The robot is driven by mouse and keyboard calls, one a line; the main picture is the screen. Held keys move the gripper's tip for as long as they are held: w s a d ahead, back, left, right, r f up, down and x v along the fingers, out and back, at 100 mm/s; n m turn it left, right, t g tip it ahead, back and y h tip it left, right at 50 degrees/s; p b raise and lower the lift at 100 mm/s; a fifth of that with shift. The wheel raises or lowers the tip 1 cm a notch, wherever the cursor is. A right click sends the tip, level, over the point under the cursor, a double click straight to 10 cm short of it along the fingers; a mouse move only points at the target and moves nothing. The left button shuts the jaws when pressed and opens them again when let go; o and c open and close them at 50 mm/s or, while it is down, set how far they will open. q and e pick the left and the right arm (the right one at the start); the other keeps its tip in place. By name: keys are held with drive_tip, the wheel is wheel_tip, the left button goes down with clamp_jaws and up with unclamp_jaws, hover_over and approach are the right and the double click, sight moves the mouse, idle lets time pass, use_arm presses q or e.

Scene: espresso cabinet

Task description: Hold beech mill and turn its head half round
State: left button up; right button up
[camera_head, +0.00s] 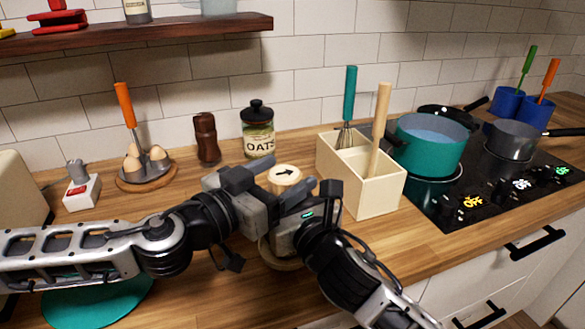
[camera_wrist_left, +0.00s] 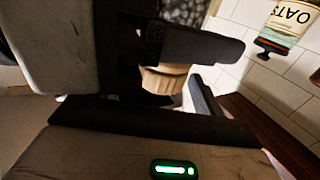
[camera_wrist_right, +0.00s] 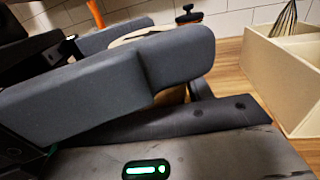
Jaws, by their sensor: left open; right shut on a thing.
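The beech mill (camera_head: 285,174) is pale wood with a black arrow on its round top, pointing right in the head view. It is upright on the counter, its lower part hidden by my grippers. My right gripper (camera_head: 308,193) is shut on the mill's body below the head. My left gripper (camera_head: 267,179) is open at the mill's head, with fingers on either side. In the left wrist view the head (camera_wrist_left: 164,80) shows between the fingers; contact is unclear. In the right wrist view fingers cover most of the mill (camera_wrist_right: 172,97).
A dark brown mill (camera_head: 206,138), an oats jar (camera_head: 258,135) and an egg stand (camera_head: 146,177) stand behind. A cream utensil box (camera_head: 377,190) is close on the right, then the hob with a teal pot (camera_head: 430,150). A teal mat (camera_head: 97,304) lies front left.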

use_arm(q)
drive_tip(key=shift+x, duration=1.4)
drive_tip(key=c, duration=1)
drive_tip(key=shift+o, duration=0.2)
drive_tip(key=shift+g, duration=0.3)
